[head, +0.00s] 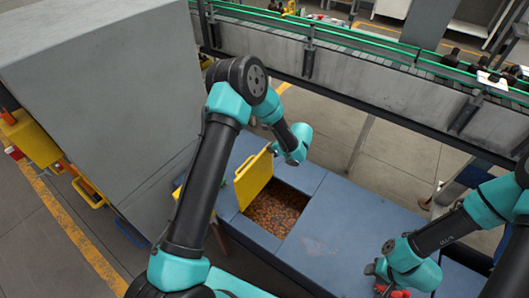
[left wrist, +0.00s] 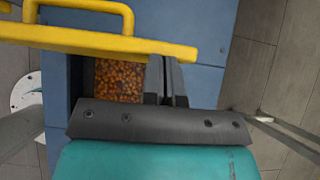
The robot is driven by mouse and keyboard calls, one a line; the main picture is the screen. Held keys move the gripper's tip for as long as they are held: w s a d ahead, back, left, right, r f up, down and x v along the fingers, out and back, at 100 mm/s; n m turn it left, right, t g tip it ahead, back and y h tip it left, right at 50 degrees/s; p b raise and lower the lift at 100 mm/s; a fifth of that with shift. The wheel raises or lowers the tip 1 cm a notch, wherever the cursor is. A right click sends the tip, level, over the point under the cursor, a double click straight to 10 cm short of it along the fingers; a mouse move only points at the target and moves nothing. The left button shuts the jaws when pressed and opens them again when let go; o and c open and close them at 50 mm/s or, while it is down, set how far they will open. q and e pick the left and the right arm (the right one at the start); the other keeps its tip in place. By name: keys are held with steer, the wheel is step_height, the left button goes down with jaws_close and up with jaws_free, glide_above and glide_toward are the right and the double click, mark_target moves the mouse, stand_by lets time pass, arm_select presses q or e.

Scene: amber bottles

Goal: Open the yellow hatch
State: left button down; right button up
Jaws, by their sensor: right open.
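The yellow hatch (head: 254,178) is raised on the blue bin (head: 345,215) and stands steeply tilted beside the opening. Below it, the opening shows many amber bottles (head: 276,210). In the left wrist view, the hatch (left wrist: 110,40) crosses the top edge-on, with its handle beyond. My left gripper (left wrist: 165,72) has its fingers close together, empty, with the tips at the hatch's edge; whether they touch it is unclear. In the head view its fingers are hidden. My right gripper (head: 382,283) is open at the lower right, near the bin's front, away from the hatch.
A large grey cabinet (head: 105,85) stands left of the bin. A conveyor (head: 350,75) with green rails runs along the back, with dark items (head: 450,57) on its right part. The bin top right of the opening is clear.

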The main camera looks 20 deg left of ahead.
arm_select(q)
steer(key=shift+h, duration=0.5)
steer(key=a, duration=0.2)
steer(key=w+a, duration=0.1)
steer(key=a, duration=0.1)
steer(key=shift+a, duration=0.3)
steer(key=d+f+v, duration=0.1)
steer(key=v, duration=1.2)
steer(key=shift+d, duration=0.25)
